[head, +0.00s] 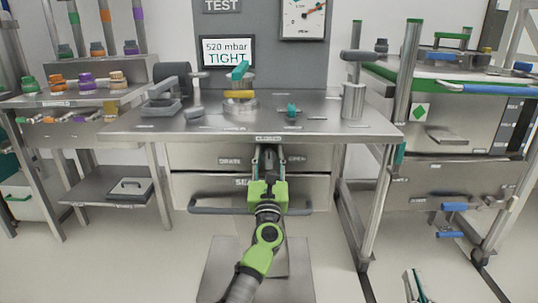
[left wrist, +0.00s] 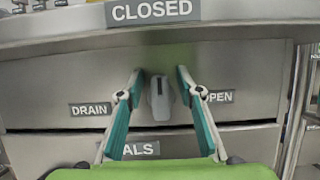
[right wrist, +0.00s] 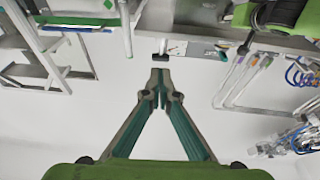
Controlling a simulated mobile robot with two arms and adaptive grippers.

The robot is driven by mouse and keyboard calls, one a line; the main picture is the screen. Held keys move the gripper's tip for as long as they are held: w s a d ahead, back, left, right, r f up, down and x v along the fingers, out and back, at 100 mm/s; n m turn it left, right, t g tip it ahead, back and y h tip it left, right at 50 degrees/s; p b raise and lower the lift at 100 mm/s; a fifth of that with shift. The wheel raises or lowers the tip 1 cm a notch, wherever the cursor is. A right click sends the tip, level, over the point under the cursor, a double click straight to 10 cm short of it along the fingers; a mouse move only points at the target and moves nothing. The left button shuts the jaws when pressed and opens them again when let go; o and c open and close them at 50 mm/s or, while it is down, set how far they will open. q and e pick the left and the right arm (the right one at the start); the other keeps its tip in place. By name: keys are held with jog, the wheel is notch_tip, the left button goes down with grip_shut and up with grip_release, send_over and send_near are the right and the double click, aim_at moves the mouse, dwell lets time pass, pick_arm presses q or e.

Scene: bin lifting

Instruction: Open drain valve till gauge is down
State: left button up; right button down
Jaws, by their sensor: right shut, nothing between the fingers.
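The drain valve's grey handle (left wrist: 159,97) stands upright in the left wrist view, between a DRAIN label and a partly covered OPEN label, below a CLOSED label. My left gripper (left wrist: 159,85) is open, with one finger on each side of the handle and visible gaps. In the head view my left gripper (head: 266,160) is under the table's front edge and hides most of the valve. The gauge (head: 303,18) is cut off at the top, its needle pointing up right. A display (head: 227,51) reads 520 mbar TIGHT. My right gripper (head: 416,287) is shut and empty, low at right.
The steel table (head: 330,118) carries a clamp, a yellow and teal fitting and a metal cylinder. A shelf stand (head: 75,97) is at left and a cart (head: 455,120) at right. Open floor lies in front.

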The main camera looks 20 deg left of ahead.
pick_arm(q)
jog(key=shift+w+a+r, duration=0.2)
jog(key=shift+w, duration=0.35)
pick_arm(e)
jog(key=shift+s+r, duration=0.1)
jog(key=shift+r, duration=0.4)
pick_arm(q)
grip_shut()
